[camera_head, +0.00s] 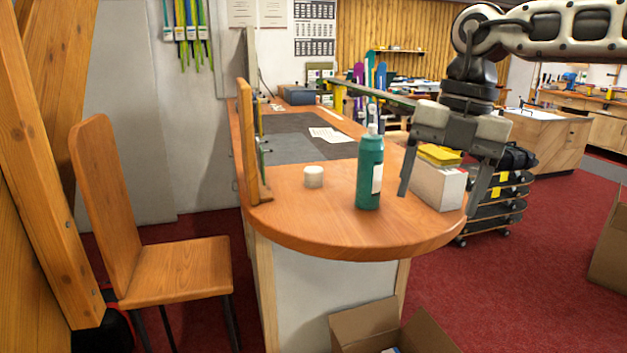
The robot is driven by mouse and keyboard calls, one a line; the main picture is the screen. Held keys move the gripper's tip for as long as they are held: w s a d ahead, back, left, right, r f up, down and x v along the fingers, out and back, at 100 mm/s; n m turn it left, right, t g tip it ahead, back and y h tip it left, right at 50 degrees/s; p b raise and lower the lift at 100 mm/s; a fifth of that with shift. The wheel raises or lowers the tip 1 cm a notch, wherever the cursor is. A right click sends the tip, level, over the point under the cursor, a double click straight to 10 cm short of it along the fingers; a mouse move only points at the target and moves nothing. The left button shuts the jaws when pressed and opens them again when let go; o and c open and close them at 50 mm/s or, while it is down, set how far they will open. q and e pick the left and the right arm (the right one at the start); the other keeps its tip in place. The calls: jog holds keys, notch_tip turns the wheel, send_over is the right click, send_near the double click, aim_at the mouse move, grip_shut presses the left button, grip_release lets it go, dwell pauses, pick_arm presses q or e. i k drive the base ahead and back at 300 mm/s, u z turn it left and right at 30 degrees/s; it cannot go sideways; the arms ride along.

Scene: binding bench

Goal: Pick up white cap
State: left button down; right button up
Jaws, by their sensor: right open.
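A small white cap (313,176) stands on the rounded end of the wooden counter (340,225), left of a teal bottle (369,172) with a white label. My right gripper (437,198) comes in from the upper right and points down. Its two fingers are spread wide and empty, one on each side of a white box (436,185) in the picture. The gripper is to the right of the bottle and well apart from the cap. Whether its fingers touch the box I cannot tell. My left gripper is not in view.
A thin upright wooden panel (246,140) edges the counter on the left. Yellow items (440,154) lie on the white box. A wooden chair (180,270) stands at left, and an open cardboard box (385,330) is on the floor in front. The counter front around the cap is clear.

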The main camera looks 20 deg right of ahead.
aim_at(312, 174)
jog(key=i, duration=1.5)
